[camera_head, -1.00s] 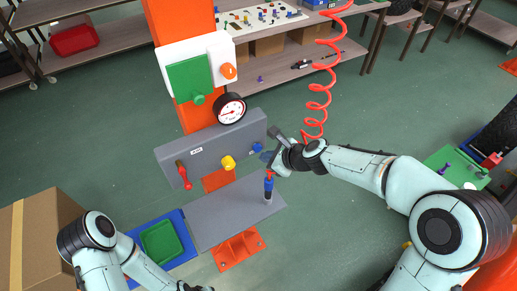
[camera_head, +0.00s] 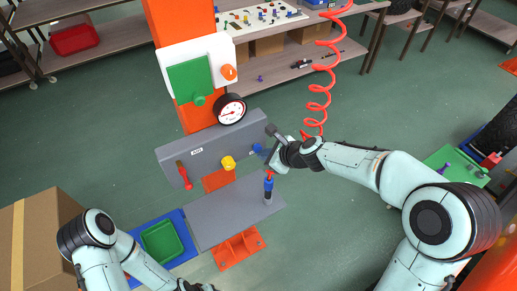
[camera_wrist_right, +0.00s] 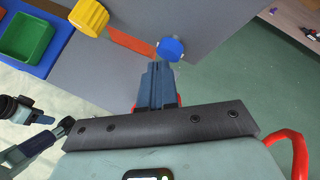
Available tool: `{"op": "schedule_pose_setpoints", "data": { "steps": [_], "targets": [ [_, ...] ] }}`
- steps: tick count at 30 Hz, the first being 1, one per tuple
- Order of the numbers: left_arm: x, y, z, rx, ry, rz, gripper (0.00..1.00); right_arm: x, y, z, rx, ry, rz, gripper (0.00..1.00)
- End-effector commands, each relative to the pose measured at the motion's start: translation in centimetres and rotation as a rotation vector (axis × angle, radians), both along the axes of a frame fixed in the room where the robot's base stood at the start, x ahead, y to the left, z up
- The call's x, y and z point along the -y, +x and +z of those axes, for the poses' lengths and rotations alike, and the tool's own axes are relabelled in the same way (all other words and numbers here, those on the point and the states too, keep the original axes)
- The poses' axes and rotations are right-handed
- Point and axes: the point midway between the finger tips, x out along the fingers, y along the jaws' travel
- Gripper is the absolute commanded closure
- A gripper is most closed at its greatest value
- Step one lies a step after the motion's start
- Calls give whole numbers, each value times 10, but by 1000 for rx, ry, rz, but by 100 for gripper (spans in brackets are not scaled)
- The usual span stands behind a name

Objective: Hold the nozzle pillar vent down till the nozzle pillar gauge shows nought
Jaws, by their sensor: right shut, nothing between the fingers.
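The nozzle pillar (camera_head: 185,22) is an orange column with a grey box (camera_head: 212,150) at its foot. Its round white gauge (camera_head: 231,109) has a black rim; the needle reading is too small to tell. A blue round button (camera_head: 257,148), apparently the vent, sits on the box's front, right of a yellow knob (camera_head: 228,163). My right gripper (camera_head: 268,158) is shut and empty, close to the button. In the right wrist view its fingertips (camera_wrist_right: 158,68) lie just short of the blue button (camera_wrist_right: 170,47); contact cannot be told. My left gripper (camera_head: 196,288) is cut off at the bottom edge.
A red-handled lever (camera_head: 184,175) is left of the yellow knob. A blue nozzle with a red top (camera_head: 268,186) stands on the grey plate (camera_head: 225,212) below my right gripper. A red coiled hose (camera_head: 318,95) hangs behind it. A green tray (camera_head: 162,243) lies at the left.

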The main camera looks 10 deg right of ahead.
Motion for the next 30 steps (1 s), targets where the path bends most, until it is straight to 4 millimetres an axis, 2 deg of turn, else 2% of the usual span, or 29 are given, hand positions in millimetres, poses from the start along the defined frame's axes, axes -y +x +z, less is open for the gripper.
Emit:
{"op": "schedule_pose_setpoints", "data": {
  "steps": [30],
  "targets": [
    [0, 3, 4, 3, 0, 0, 42, -3, 7, 0, 1, 0, 1, 100]
  ]
}}
